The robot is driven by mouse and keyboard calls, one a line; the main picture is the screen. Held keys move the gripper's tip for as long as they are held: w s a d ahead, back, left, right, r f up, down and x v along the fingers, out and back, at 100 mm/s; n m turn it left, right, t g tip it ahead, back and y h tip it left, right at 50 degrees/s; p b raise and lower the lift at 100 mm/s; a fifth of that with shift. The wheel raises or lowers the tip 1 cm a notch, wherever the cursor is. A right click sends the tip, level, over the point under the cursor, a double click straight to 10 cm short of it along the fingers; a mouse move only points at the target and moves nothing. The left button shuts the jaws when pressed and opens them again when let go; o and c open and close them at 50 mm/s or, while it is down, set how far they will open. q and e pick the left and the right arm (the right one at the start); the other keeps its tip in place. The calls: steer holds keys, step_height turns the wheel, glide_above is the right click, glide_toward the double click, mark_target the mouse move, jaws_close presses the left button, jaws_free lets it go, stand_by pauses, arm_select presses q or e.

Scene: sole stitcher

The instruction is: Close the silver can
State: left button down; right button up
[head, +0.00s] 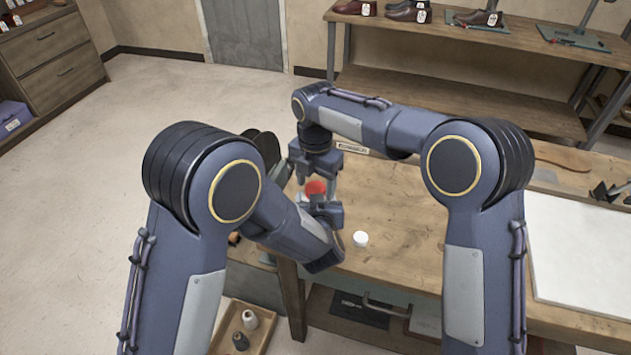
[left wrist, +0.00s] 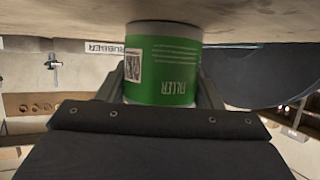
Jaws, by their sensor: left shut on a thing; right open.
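A green can with silver rims, labelled FILLER (left wrist: 162,75), is between the fingers of my left gripper (left wrist: 170,92) and appears upside down in the left wrist view. My left gripper (head: 323,205) is shut on it at the table's near left part. In the head view the can is mostly hidden by my grippers. A round red thing (head: 315,187) shows between the two grippers; I cannot tell if it is the can's top. My right gripper (head: 318,172) is open, pointing down just above the red thing. A small round white piece (head: 360,239) lies on the table to the right.
The wooden table (head: 400,215) has bare room around the white piece. A white board (head: 580,245) lies at the right. A sign reading RUBBER (left wrist: 103,48) shows in the left wrist view. A wooden tray (head: 222,335) with small bottles stands below the table. Shoes (head: 480,18) stand on the back bench.

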steer(key=shift+r, duration=2.3)
steer(key=shift+r, duration=0.1)
steer(key=shift+c, duration=0.3)
steer(key=shift+a+r+n, duration=0.1)
steer(key=shift+r+n, duration=0.6)
steer(key=shift+n, duration=0.2)
steer(key=shift+r+n, duration=0.8)
steer(key=shift+r, duration=0.15)
steer(key=shift+f, duration=4.05)
